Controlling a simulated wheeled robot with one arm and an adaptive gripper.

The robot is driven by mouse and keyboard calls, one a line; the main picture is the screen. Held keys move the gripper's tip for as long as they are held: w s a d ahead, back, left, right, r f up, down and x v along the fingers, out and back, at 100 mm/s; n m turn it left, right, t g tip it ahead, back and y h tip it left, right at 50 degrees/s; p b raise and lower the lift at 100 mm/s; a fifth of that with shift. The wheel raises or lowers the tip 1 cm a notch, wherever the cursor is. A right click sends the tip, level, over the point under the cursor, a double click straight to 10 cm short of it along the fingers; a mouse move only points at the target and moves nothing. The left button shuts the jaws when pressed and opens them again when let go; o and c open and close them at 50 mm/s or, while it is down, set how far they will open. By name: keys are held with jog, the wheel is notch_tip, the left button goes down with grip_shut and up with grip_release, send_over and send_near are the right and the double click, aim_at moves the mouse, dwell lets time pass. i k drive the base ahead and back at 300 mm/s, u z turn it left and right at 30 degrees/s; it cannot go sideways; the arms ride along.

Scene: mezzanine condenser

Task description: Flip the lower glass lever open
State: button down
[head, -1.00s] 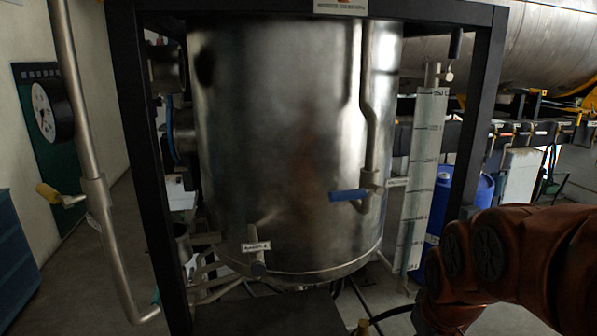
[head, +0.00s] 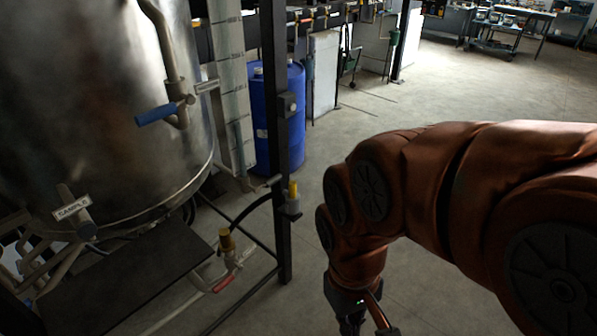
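The level glass with its pale marked scale (head: 232,85) stands upright beside the steel tank in the head view. A small metal fitting (head: 262,185) shows at its foot. A lever there is too small and dark to make out, so I cannot tell its position. My gripper (head: 352,326) is at the bottom edge, below my red-brown arm, and is mostly cut off. It is right of and nearer than the glass foot, apart from it in the picture. Its fingers are not clear, and nothing is seen in it.
The steel tank (head: 90,110) has a blue-handled valve (head: 157,114) and a tagged sample valve (head: 72,208). A dark frame post (head: 276,120) stands right of the glass. A blue drum (head: 262,118) is behind.

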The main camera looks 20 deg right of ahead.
aim_at(275, 179)
jog(key=z, duration=0.2)
jog(key=k, duration=0.65)
jog(key=u, duration=0.85)
jog(key=i, duration=1.8)
jog(key=z, duration=0.8)
